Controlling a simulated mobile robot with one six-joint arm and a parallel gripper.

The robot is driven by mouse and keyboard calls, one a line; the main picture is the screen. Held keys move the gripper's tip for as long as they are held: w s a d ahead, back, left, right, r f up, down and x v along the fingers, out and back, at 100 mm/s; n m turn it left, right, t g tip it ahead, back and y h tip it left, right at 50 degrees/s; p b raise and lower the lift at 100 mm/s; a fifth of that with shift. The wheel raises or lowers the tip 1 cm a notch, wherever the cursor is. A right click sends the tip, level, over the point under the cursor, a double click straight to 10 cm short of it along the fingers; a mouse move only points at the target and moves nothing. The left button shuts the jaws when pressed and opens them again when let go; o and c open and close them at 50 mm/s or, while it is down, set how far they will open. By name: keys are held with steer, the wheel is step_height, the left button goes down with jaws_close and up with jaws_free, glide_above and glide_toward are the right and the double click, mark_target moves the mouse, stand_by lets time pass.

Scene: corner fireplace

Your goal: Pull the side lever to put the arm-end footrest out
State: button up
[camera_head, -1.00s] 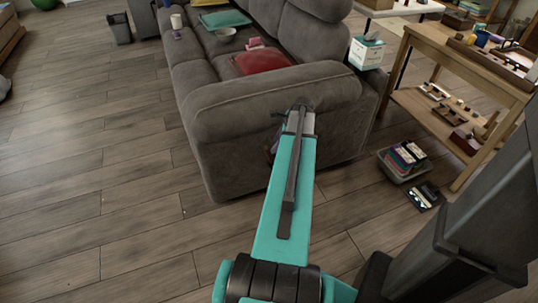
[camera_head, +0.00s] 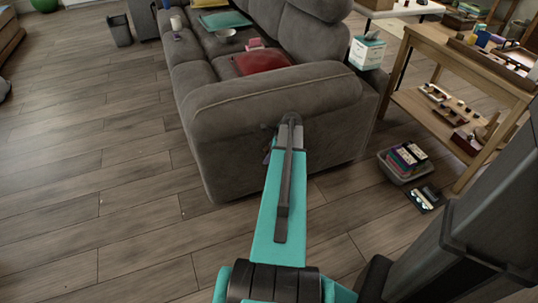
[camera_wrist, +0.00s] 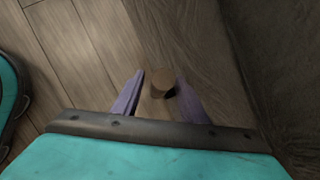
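The grey sofa (camera_head: 215,150) stands with its near arm end facing me. No footrest panel stands out from its front at left. In the wrist view, a round brown knob (camera_wrist: 160,77), which looks like the end of the side lever, stands out near the sofa's side (camera_wrist: 200,45). My gripper (camera_wrist: 160,82) is open, with one purple finger on each side of the knob and a gap on both sides. I cannot tell how deep the knob sits between the fingers. In the head view my own wrist hides the lever and most of the fingers.
A wooden shelf table (camera_head: 455,100) stands to the right of the sofa. A grey bin (camera_head: 400,168) of boxes and a dark flat item (camera_head: 424,198) lie on the floor beside it.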

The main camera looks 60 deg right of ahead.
jaws_close()
